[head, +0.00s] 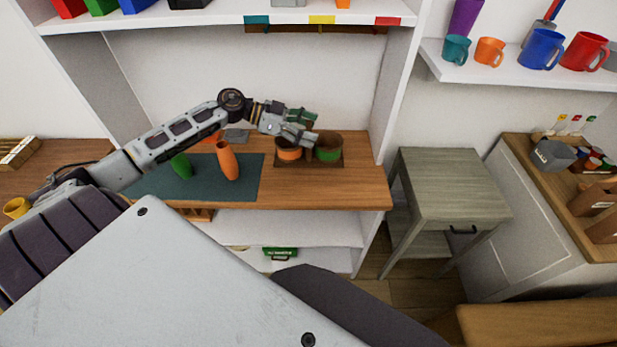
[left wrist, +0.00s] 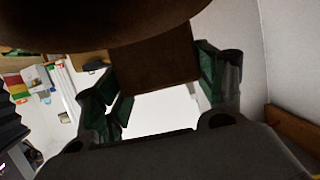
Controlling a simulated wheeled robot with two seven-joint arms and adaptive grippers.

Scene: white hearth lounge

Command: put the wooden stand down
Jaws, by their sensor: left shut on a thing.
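The wooden stand (head: 309,164) is a dark brown flat base with an upright part, at the right end of the wooden shelf (head: 350,195) in the head view. An orange pot (head: 288,154) and a green pot (head: 328,153) stand on it. My left gripper (head: 302,133) is above and between the pots, shut on the stand's upright part. In the left wrist view, the brown wood (left wrist: 155,62) shows between the green-padded fingers (left wrist: 160,85). The base looks level; I cannot tell whether it touches the shelf. My right gripper is not in view.
A dark mat (head: 205,188) lies left of the stand, with an orange vase (head: 228,160) and a green vase (head: 181,165) near my left arm. The shelf unit's side wall (head: 396,85) rises to the right. A grey-green side table (head: 455,185) stands beyond it, its top clear.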

